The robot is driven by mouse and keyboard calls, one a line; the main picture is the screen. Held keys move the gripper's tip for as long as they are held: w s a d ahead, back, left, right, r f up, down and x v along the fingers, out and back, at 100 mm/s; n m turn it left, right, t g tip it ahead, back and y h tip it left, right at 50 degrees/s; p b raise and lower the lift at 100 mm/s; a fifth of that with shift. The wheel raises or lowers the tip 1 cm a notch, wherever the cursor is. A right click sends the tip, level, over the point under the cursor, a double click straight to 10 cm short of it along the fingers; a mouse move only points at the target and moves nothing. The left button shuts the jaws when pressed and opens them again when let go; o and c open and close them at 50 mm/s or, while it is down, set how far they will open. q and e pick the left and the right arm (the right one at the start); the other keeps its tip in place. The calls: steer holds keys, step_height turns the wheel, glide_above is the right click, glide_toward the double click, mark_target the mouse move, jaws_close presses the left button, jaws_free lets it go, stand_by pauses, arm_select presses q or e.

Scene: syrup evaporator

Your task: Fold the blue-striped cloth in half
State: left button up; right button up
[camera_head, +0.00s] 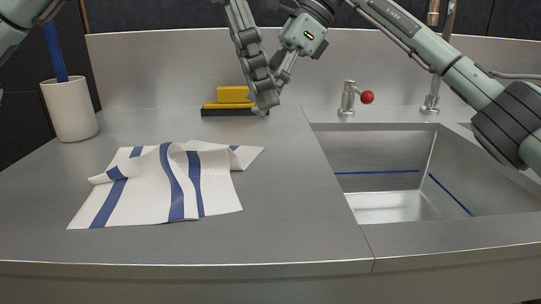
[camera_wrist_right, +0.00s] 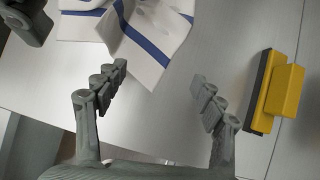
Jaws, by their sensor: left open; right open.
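The white cloth with blue stripes (camera_head: 145,200) lies rumpled on the counter at the left in the head view. A raised fold runs across its middle, and a corner points out to the right. Part of it also shows at the top of the right wrist view (camera_wrist_right: 145,25). My right gripper (camera_head: 266,97) hangs above the counter, to the right of the cloth and towards the back. In its wrist view its fingers (camera_wrist_right: 159,79) are spread with nothing between them, apart from the cloth.
A yellow block-like brush with a dark base (camera_head: 234,97) stands at the back, close to my right gripper. A white cup with a blue stick (camera_head: 70,110) stands back left. A sink (camera_head: 385,208) with faucet and red-knobbed dispenser (camera_head: 348,98) is right. Counter between cloth and sink is clear.

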mark_target(253, 149)
step_height(253, 149, down, 6)
steer(key=shift+f, duration=0.1)
arm_select(q)
step_height(253, 149, down, 8)
steer(key=shift+a+b, duration=0.1)
steer(key=shift+b, duration=0.3)
arm_select(e)
steer(key=shift+f, duration=0.9)
arm_select(q)
steer(key=shift+f, duration=0.35)
steer(key=shift+f, duration=0.2)
arm_select(e)
steer(key=shift+f, duration=0.1)
